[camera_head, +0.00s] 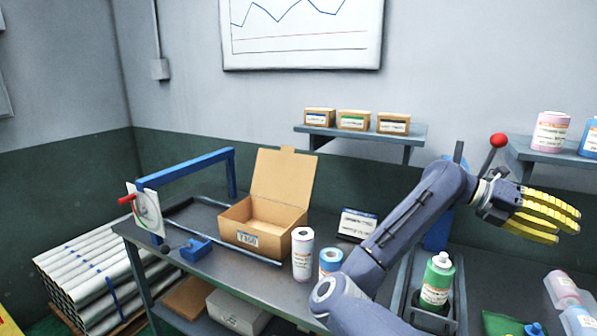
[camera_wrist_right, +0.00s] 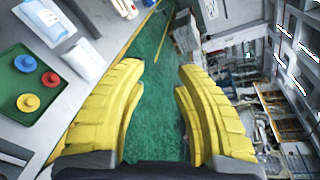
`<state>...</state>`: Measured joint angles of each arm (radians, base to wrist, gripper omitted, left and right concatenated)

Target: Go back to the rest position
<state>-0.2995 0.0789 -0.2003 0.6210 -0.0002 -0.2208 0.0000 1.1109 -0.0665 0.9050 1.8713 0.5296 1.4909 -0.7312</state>
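My right arm reaches up from the lower middle of the head view. Its gripper (camera_head: 568,222), with yellow fingers, is in the air above the right part of the bench and points right. In the right wrist view the gripper's fingers (camera_wrist_right: 160,78) are spread apart. Nothing is between them, and the green floor shows through the gap. My left gripper is in neither view.
An open cardboard box (camera_head: 238,238) stands on the bench (camera_head: 210,225) beside a white bottle (camera_head: 303,254). A green bottle (camera_head: 437,281) stands in a grey holder below my right arm. Shelves (camera_head: 418,134) and a red-knobbed lever (camera_head: 497,141) are behind it.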

